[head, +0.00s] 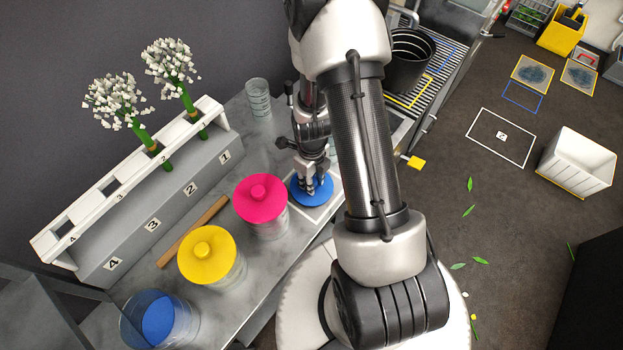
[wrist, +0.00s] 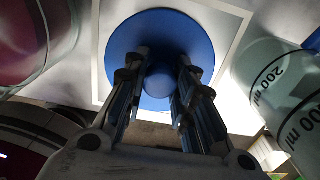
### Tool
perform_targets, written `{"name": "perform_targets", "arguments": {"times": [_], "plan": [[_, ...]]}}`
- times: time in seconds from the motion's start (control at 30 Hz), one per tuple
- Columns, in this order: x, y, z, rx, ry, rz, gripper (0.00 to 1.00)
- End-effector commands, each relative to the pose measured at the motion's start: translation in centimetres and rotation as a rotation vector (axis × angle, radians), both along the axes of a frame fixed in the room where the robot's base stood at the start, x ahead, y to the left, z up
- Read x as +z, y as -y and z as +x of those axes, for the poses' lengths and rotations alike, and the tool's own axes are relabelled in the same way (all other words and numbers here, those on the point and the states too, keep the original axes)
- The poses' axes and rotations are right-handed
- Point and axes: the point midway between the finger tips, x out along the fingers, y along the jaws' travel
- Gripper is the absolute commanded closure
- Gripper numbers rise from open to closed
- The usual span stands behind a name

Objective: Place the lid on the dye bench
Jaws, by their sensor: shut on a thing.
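The blue lid (head: 311,190) is a round disc with a knob, at or just above a white-outlined square (head: 328,210) on the grey bench (head: 262,160). My gripper (head: 313,183) points down over it with its fingers at the knob. In the wrist view, my gripper's fingers (wrist: 160,85) stand on both sides of the knob of the blue lid (wrist: 160,28). The white square frame (wrist: 235,22) shows behind the lid there. I cannot tell whether the lid touches the bench.
A jar with a pink lid (head: 261,197) stands close left of my gripper. A jar with a yellow lid (head: 207,253) and an open jar of blue liquid (head: 158,320) stand nearer. A clear beaker (head: 258,97) is behind. A flower rack (head: 150,190) lines the wall.

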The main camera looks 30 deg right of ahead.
Motion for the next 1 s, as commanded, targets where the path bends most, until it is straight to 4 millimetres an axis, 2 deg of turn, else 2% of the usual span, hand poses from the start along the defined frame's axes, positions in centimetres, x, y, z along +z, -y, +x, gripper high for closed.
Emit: {"name": "perform_targets", "arguments": {"times": [0.07,0.3,0.67,0.77,1.0], "plan": [[-0.1,0.0,0.0,0.0,0.0,0.0,0.72],[-0.1,0.0,0.0,0.0,0.0,0.0,0.55],[0.2,0.0,0.0,0.0,0.0,0.0,0.55],[1.3,0.0,0.1,0.0,0.002,0.0,0.55],[6.6,0.0,0.1,0.0,0.004,-0.002,0.55]]}}
